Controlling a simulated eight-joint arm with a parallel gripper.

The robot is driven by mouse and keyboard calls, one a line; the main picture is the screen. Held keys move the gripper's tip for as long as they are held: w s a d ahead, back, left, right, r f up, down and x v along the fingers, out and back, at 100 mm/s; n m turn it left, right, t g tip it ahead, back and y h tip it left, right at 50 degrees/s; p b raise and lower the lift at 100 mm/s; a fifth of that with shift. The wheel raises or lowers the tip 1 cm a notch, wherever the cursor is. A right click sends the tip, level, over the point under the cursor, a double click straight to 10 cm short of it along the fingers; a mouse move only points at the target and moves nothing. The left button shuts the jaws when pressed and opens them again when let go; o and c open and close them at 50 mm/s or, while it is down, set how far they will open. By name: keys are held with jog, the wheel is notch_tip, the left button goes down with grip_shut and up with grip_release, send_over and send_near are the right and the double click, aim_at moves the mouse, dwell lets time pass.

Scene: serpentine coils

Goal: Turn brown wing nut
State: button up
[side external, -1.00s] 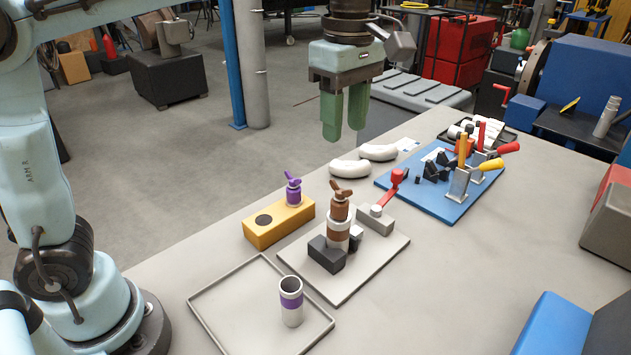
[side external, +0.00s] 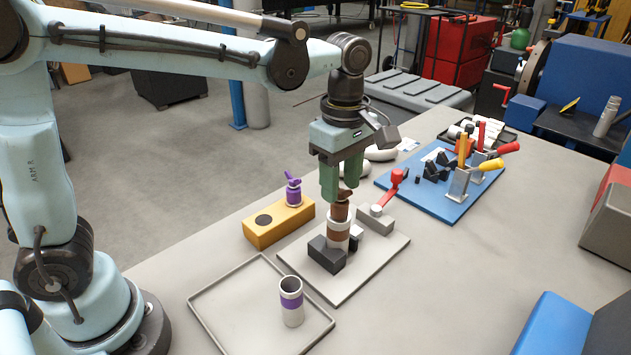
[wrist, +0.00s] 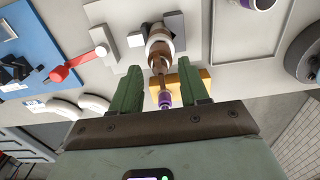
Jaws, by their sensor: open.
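The brown wing nut (side external: 343,194) tops a brown-and-white banded cylinder (side external: 338,233), which stands upright between dark blocks on a light plate (side external: 380,262). My gripper (side external: 340,190) points down at the wing nut, its green fingers partly hiding it in the side view. In the wrist view my gripper (wrist: 163,88) has its two green fingers apart, with the brown wing nut (wrist: 158,66) showing between and beyond them. I cannot tell whether a finger touches it.
A purple wing nut (side external: 293,188) stands on a yellow block (side external: 278,222) to the left. A red-handled clamp (side external: 383,205) is close on the right. A tray (side external: 215,318) with a purple-banded cup (side external: 291,302) lies in front. A blue board (side external: 440,208) with clamps lies behind right.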

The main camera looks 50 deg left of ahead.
jog(key=shift+c, duration=0.3)
grip_shut()
